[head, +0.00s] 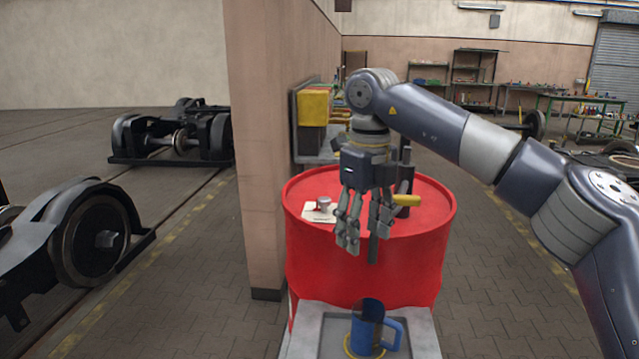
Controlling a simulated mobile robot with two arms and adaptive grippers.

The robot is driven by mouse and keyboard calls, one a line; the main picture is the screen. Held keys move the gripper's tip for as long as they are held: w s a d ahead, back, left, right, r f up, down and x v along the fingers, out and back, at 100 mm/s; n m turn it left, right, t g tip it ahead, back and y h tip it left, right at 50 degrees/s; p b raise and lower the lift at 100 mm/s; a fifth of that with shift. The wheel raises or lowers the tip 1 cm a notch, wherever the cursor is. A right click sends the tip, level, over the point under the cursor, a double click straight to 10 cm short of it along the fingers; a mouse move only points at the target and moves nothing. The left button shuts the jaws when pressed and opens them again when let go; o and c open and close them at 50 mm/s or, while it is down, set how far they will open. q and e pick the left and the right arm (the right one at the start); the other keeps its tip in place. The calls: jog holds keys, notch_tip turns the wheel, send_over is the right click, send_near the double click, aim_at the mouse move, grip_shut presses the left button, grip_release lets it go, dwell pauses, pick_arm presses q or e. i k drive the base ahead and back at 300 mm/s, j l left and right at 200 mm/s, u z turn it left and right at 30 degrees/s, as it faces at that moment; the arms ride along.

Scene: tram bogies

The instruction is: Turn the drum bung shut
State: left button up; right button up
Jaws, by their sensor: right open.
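A red drum (420,264) stands in the middle of the head view, its lid facing up. My right gripper (362,240) hangs fingers-down over the front of the lid, its fingers apart and nothing seen between them. A yellow handle-like piece (407,200) shows just right of the gripper, beside an upright dark part; the gripper partly hides it, and I cannot tell if they touch. I cannot tell which piece is the bung. My left gripper is not in view.
A blue mug (367,325) stands on a grey stand (305,341) in front of the drum. A pinkish pillar (262,150) rises close on the left. Wheeled bogies (90,235) stand further left. Paved floor is clear right of the drum.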

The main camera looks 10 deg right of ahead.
aim_at(322, 202)
jog(key=i, duration=1.25)
